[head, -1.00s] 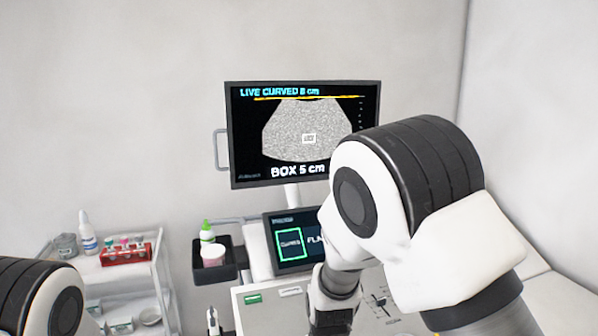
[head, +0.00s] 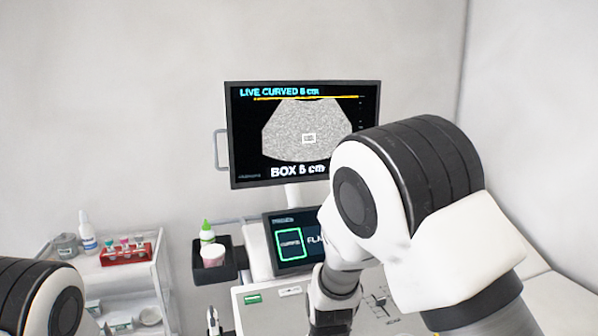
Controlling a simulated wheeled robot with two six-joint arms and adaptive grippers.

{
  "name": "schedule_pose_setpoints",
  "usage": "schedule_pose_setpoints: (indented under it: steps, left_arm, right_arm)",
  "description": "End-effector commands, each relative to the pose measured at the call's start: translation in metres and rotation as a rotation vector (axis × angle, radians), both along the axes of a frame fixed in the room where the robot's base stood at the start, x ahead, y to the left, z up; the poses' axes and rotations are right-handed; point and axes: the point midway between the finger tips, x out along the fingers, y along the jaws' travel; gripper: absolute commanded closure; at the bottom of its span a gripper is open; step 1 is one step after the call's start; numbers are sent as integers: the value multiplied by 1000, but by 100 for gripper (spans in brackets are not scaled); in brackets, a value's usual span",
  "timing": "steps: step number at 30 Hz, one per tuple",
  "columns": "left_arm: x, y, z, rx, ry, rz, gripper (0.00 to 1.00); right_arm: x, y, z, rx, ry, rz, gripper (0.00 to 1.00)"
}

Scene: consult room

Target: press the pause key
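The ultrasound console's control panel (head: 271,312) is at the bottom middle, partly hidden by my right arm. A green key (head: 252,298) and a pale key (head: 290,291) show along its upper left edge. I cannot read their labels, and I cannot pick out the pause key. The monitor (head: 250,135) reads "LIVE CURVED" at the top and "BOX 5 cm" below a grainy fan picture. My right arm reaches down over the panel, and its gripper is below the picture edge.
A touch screen (head: 291,262) stands above the panel, partly covered by my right arm. A white cart (head: 140,278) with a red tube rack (head: 126,254) is at left.

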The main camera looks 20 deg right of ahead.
Motion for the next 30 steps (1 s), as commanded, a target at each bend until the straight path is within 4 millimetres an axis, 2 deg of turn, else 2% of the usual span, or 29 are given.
schedule_pose_setpoints:
  steps: [15, 30]
  left_arm:
    - [-3, 0, -3, 0, 9, 0, 100]
    - [-3, 0, -3, 0, 9, 0, 100]
  right_arm:
    - [0, 0, -1, 0, 0, 0, 100]
    - [0, 0, -11, 1, 0, 0, 100]
